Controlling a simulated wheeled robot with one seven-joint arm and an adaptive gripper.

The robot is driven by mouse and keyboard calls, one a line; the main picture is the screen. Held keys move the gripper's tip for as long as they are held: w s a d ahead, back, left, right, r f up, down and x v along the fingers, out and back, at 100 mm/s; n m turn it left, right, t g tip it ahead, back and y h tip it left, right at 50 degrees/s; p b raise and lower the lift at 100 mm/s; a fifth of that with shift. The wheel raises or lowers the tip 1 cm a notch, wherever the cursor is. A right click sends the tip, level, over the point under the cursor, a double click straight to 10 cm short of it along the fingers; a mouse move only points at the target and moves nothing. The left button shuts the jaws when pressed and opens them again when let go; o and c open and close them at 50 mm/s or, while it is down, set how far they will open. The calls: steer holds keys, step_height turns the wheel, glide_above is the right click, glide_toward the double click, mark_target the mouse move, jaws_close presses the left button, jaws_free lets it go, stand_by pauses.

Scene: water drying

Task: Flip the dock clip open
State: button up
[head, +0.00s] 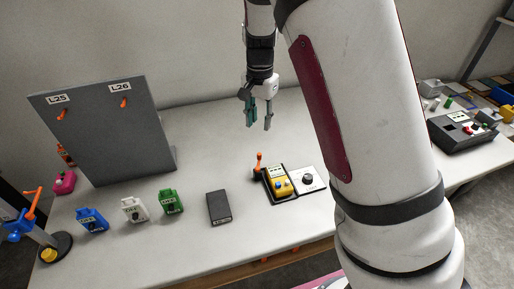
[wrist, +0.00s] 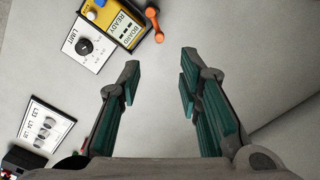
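The dock (head: 268,184) is a dark tray on the bench in the head view, with a yellow device (head: 281,187) lying in it. An orange clip lever (head: 259,161) stands up at the dock's back left corner. In the wrist view the orange lever (wrist: 154,24) shows at the top, beside the yellow device (wrist: 125,27) labelled "BOARD READY". My gripper (head: 259,122) hangs above the bench, behind the dock in the head view. In the wrist view my gripper (wrist: 160,75) has its green-padded fingers wide apart with nothing between them. It is apart from the lever.
A white LIMIT knob panel (head: 309,179) adjoins the dock on the right. A dark box (head: 219,207) and green (head: 172,201), white (head: 135,209) and blue (head: 92,220) containers stand to the left. A grey board (head: 105,135) stands behind them. The bench behind the dock is clear.

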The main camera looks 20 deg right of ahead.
mark_target(259, 154)
step_height(259, 154, down, 13)
steer(key=shift+f, duration=0.1)
stand_by(0.3)
jaws_close()
